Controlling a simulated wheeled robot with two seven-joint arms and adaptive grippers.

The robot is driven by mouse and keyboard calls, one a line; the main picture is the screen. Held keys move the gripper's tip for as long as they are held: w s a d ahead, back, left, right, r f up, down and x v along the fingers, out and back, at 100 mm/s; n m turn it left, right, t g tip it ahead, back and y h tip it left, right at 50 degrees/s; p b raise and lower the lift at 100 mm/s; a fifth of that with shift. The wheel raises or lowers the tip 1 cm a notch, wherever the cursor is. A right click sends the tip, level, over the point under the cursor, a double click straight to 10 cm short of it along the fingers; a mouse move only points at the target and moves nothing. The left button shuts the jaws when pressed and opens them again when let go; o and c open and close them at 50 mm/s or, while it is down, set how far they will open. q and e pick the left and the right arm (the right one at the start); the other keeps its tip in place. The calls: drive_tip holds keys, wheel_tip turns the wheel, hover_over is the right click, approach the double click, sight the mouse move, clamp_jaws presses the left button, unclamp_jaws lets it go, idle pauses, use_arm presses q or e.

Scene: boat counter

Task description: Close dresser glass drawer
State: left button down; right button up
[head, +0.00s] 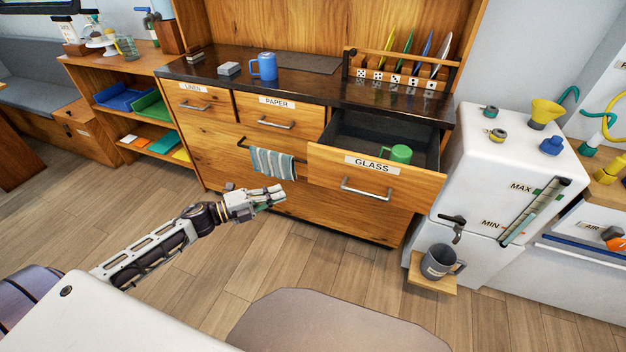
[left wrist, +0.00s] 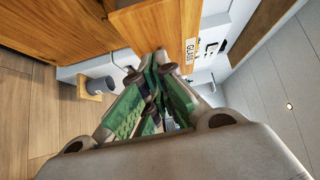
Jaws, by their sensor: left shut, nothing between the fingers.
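The wooden dresser (head: 220,140) stands in the middle of the head view. Its drawer labelled GLASS (head: 335,170) at the upper right is pulled out, with a green cup (head: 398,154) inside and a metal bar handle (head: 366,190) on its front. My left gripper (head: 282,193) is shut and empty, to the left of the GLASS drawer front and apart from its handle in the head view. In the left wrist view the shut green-padded fingers (left wrist: 155,92) point toward the GLASS drawer front (left wrist: 170,25). My right gripper is not in view.
The LINEN drawer (head: 200,103) and PAPER drawer (head: 275,116) are shut. A striped towel (head: 272,163) hangs on a bar. A white tank unit (head: 500,165) stands close to the right, with a grey mug (head: 440,262) on a low shelf.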

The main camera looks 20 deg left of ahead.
use_arm(q)
drive_tip(key=shift+s+d+r+m+g, duration=0.2)
drive_tip(key=shift+d+r+m+g, duration=0.1)
drive_tip(key=shift+d+r, duration=0.1)
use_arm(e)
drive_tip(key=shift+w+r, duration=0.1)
use_arm(q)
drive_tip(key=shift+w+d, duration=0.1)
drive_tip(key=shift+w, duration=0.05)
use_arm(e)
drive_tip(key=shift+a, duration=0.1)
use_arm(q)
drive_tip(key=b, duration=0.1)
approach(328, 170)
drive_tip(key=shift+d, duration=1.7)
drive_tip(key=shift+w+f, duration=0.15)
drive_tip(key=shift+w, duration=0.6)
drive_tip(key=shift+w+f, duration=0.15)
drive_tip(key=shift+w, duration=0.65)
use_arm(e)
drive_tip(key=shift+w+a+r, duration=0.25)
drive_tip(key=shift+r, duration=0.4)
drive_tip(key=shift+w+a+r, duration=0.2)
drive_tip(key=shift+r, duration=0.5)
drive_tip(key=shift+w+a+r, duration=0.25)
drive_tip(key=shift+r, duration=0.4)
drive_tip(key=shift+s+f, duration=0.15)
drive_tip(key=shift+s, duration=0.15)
use_arm(q)
drive_tip(key=shift+w, duration=0.15)
